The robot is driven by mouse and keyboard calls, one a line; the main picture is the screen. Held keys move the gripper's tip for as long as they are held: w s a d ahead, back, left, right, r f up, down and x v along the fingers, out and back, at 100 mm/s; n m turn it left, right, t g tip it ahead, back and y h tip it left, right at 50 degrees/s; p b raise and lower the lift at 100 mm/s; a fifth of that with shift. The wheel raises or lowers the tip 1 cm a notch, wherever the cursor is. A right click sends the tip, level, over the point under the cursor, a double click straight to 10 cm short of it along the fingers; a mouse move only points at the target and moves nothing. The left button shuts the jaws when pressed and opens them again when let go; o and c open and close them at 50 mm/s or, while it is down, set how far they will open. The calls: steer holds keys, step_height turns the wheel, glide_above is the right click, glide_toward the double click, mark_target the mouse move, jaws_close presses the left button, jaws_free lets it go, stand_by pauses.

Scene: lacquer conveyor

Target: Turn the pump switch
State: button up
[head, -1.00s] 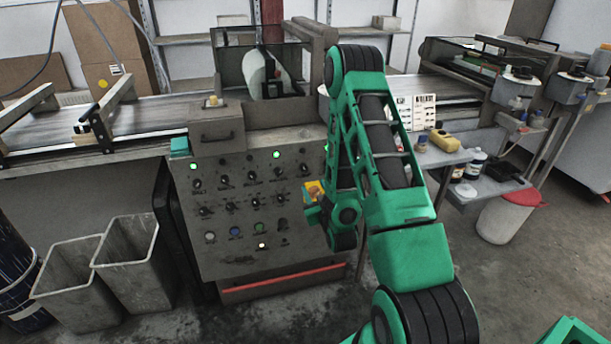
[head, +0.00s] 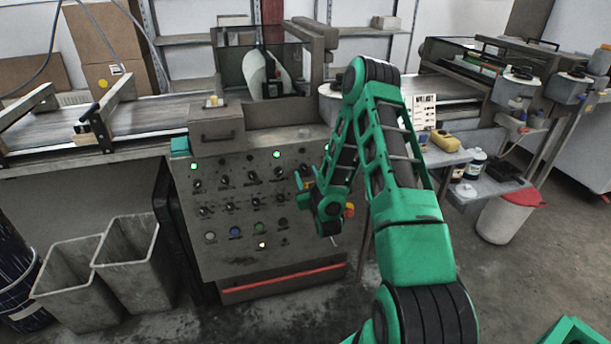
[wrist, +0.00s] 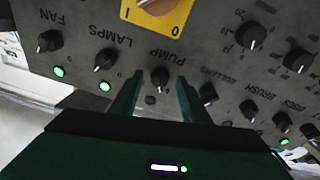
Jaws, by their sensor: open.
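The pump switch (wrist: 160,79) is a small black knob with a pale pointer line, labelled PUMP, in the wrist view. The label appears upside down there. My gripper (wrist: 158,84) is open, with one dark green finger at each side of the knob in the picture. I cannot tell whether the fingers touch it or how deep they reach. A small unlit lamp (wrist: 150,99) shows between the fingers. In the head view my gripper (head: 305,182) is at the right part of the grey control panel (head: 215,262), and the pump switch cannot be made out.
The LAMPS knob (wrist: 104,61) and FAN knob (wrist: 49,41) are on the picture's left, each by a lit green lamp. Several black knobs lie to the right. A yellow plate (wrist: 179,18) with a rotary switch is above. Grey bins (head: 135,268) stand left of the panel.

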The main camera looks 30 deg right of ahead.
steer(key=shift+w+d, duration=0.2)
steer(key=shift+w, duration=0.3)
steer(key=c, duration=1)
steer(key=shift+n, duration=0.8)
steer(key=shift+c, duration=0.3)
steer(key=o, duration=1.1)
steer(key=shift+c, duration=0.2)
